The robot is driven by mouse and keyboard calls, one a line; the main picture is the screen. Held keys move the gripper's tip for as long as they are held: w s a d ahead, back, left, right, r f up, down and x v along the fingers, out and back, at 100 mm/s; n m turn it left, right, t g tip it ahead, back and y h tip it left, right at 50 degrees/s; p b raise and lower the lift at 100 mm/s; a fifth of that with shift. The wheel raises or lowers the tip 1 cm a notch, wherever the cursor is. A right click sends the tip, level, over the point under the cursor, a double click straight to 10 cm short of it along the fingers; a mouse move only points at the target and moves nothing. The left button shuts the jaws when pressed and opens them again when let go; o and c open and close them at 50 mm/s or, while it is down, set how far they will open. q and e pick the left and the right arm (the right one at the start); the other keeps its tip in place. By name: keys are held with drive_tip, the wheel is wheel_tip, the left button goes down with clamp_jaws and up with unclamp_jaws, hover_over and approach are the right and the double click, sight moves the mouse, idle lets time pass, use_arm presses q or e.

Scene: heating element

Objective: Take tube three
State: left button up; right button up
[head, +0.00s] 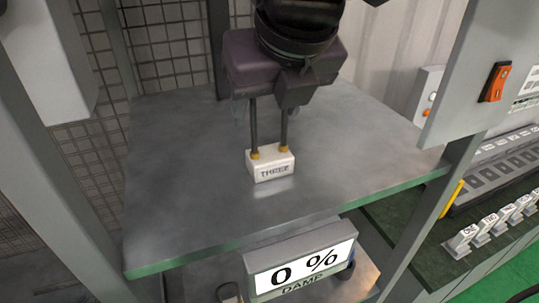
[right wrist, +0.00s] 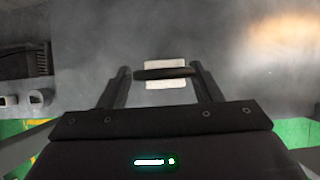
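Tube three is a white base (head: 270,165) labelled "THREE", with brass-coloured collars and two dark rods rising from it. It stands upright and appears to rest on the grey metal shelf (head: 185,195). My right gripper (head: 266,104) is directly above the base, at the top of the rods, and hides their upper part. In the right wrist view the tube's dark top bar (right wrist: 164,73) lies crosswise between my fingertips, with its ends at or very close to both fingers. I cannot tell whether they press on it. My left gripper is not in view.
Below the shelf a display (head: 303,267) reads "0 %" over "DAMP". A grey panel with an orange switch (head: 495,82) stands at the right. Beyond it, several white labelled pieces (head: 490,230) stand in a row on a dark green surface. The shelf around the tube is clear.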

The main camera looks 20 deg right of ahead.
drive_tip(key=shift+w+d+f, duration=0.2)
drive_tip(key=shift+w, duration=0.3)
drive_tip(key=c, duration=0.7)
drive_tip(key=shift+s, duration=0.1)
drive_tip(key=c, duration=0.4)
